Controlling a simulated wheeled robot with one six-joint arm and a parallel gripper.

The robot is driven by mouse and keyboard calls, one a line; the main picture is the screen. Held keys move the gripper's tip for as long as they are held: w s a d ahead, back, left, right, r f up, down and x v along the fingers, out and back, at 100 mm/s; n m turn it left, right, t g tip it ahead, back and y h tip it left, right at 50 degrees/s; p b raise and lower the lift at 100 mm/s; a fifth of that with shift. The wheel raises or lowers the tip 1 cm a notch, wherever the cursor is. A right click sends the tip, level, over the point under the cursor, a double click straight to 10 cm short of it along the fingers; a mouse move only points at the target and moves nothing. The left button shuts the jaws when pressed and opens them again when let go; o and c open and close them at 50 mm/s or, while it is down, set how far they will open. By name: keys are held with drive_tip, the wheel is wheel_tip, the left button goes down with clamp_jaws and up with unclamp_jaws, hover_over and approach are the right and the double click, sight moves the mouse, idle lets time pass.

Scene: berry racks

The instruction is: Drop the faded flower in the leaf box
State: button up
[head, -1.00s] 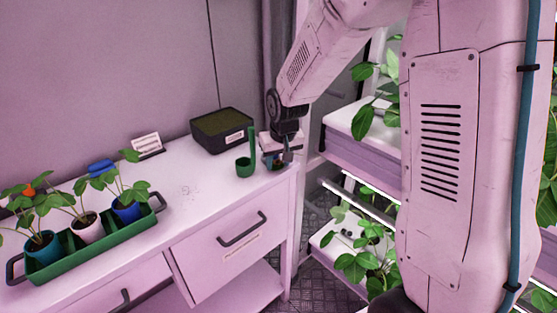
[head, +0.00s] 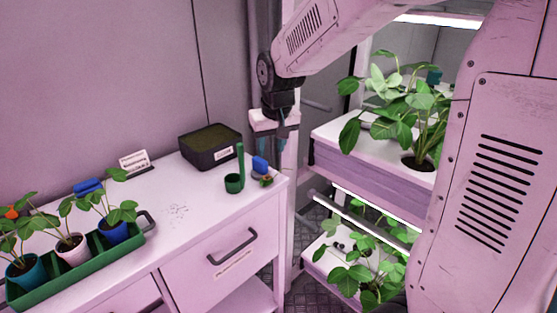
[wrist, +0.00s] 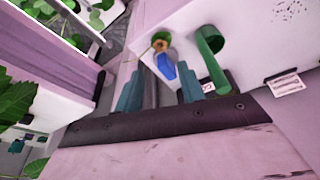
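A small round yellow-brown thing with green around it (head: 266,181), which looks like the faded flower, lies at the right end of the white counter. In the wrist view it shows beyond the fingers (wrist: 160,42). A blue object (head: 260,164) is right beside it. The leaf box appears to be the dark open box (head: 210,147) at the back of the counter; its label is too small to read. My gripper (head: 272,143) is above the counter's right end, fingers apart. In the wrist view the gap between the teal fingers (wrist: 160,90) looks empty.
A green cup with a tall handle (head: 234,183) stands left of the blue object. A green tray (head: 80,262) of potted plants is at the left, with a white card (head: 133,161) behind. Plant racks (head: 375,160) stand close to the right. The counter's middle is clear.

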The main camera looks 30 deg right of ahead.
drive_tip(key=s+r, duration=0.2)
drive_tip(key=s, duration=0.5)
drive_tip(key=s+r, duration=0.3)
drive_tip(key=s, duration=0.5)
drive_tip(key=shift+s+a+r+g, duration=0.2)
drive_tip(key=shift+a+g, duration=0.1)
drive_tip(key=shift+g, duration=0.1)
drive_tip(key=shift+o, duration=0.9)
drive_tip(key=s+g, duration=0.1)
drive_tip(key=s, duration=1.3)
drive_tip(key=shift+a+f+n, duration=0.15)
drive_tip(key=shift+f+n, duration=0.15)
drive_tip(key=shift+f, duration=0.05)
drive_tip(key=t, duration=0.3)
approach(268, 177)
drive_tip(key=f, duration=0.2)
drive_tip(key=x, duration=0.7)
drive_tip(key=shift+w+f, duration=0.2)
drive_tip(key=shift+w, duration=0.3)
clamp_jaws()
